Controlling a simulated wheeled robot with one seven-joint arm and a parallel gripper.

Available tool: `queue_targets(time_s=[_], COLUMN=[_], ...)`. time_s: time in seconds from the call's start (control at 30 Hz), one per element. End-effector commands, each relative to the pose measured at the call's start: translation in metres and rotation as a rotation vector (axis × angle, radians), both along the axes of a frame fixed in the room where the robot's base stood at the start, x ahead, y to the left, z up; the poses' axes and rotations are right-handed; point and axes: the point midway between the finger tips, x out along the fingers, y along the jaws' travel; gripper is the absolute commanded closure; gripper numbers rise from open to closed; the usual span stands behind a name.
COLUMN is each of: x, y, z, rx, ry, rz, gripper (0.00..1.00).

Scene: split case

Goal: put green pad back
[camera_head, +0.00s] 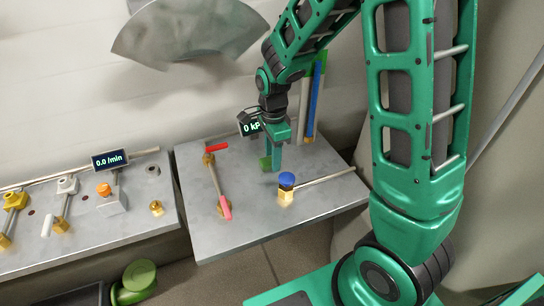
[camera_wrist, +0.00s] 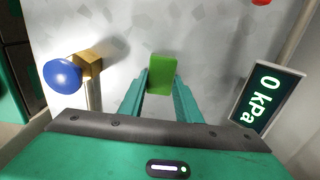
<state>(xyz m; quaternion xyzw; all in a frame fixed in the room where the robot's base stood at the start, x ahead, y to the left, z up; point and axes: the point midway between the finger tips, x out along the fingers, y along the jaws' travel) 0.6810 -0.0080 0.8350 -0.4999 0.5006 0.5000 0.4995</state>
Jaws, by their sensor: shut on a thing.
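The green pad (camera_wrist: 161,74) is a small bright green block between my gripper's two finger tips (camera_wrist: 160,96) in the wrist view. My gripper is shut on it. In the head view my gripper (camera_head: 273,160) points down over the right-hand metal bench, and the pad (camera_head: 265,163) shows as a green patch beside the fingers. Its underside is hidden, so I cannot tell whether it touches the bench top.
A blue knob (camera_head: 287,179) on a brass valve with a pipe stands close in front of my gripper. A display reading 0 kPa (camera_wrist: 269,95) is close by. Red-handled brass fittings (camera_head: 224,207) stand left. Blue and green upright bars (camera_head: 315,100) stand behind.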

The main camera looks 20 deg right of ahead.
Motion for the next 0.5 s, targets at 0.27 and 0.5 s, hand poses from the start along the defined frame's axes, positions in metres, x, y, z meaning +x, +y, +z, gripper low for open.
queue_targets(time_s=[0.27, 0.5], x=[-0.0001, 0.0005], y=[0.0002, 0.0003], z=[-0.0005, 0.0060], rx=[0.000, 0.000], ry=[0.000, -0.002], rz=[0.000, 0.000], gripper=[0.51, 0.51])
